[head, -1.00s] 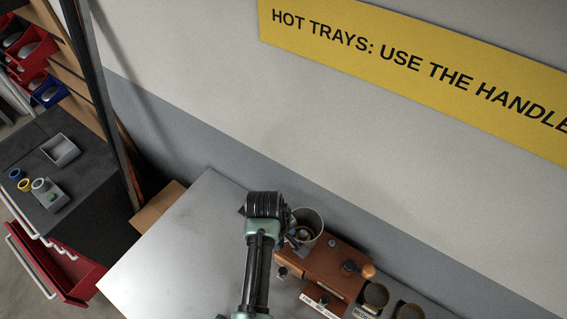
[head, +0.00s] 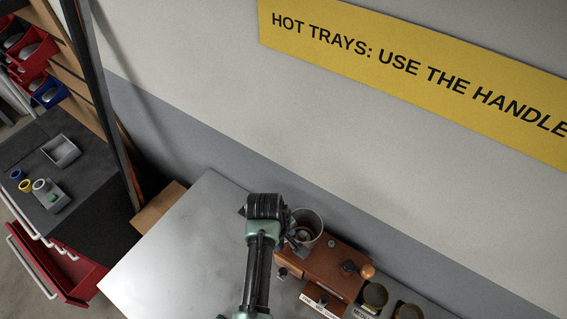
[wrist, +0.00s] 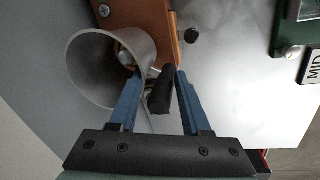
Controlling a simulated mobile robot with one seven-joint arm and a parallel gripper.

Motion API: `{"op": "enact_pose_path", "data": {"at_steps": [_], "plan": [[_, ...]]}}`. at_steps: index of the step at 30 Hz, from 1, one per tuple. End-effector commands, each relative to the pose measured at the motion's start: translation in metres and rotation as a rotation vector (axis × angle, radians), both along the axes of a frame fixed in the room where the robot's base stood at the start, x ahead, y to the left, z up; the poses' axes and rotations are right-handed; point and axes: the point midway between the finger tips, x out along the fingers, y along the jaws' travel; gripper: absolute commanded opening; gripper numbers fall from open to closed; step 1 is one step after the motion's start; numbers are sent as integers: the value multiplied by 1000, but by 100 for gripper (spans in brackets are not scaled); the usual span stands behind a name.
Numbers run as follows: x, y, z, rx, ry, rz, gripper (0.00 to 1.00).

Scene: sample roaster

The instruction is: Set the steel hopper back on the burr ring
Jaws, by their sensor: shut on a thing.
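The steel hopper (head: 314,217) is a grey open cone at the left end of the brown grinder body (head: 330,270). In the wrist view the hopper (wrist: 85,65) shows its wide mouth, with part of a round metal fitting, probably the burr ring (wrist: 123,55), visible through it. Whether the hopper touches the ring or hangs just above it I cannot tell. My gripper (wrist: 160,82) is shut on a short black handle (wrist: 161,92) beside the hopper wall, apparently the hopper's own. In the head view my gripper (head: 291,239) is mostly hidden by my wrist.
Two dark round jars (head: 375,295) stand right of the grinder, close to a knob with an orange-brown end (head: 366,271). The wall rises just behind. The steel bench (head: 180,255) is clear on the left. A red drawer (head: 60,270) stands open at far left.

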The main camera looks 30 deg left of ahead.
Motion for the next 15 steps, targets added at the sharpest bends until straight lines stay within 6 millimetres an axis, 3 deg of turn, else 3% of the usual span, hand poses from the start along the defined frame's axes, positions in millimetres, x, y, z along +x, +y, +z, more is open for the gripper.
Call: {"op": "enact_pose_path", "data": {"at_steps": [15], "plan": [[0,0,-6,1,-1,0,0]]}}
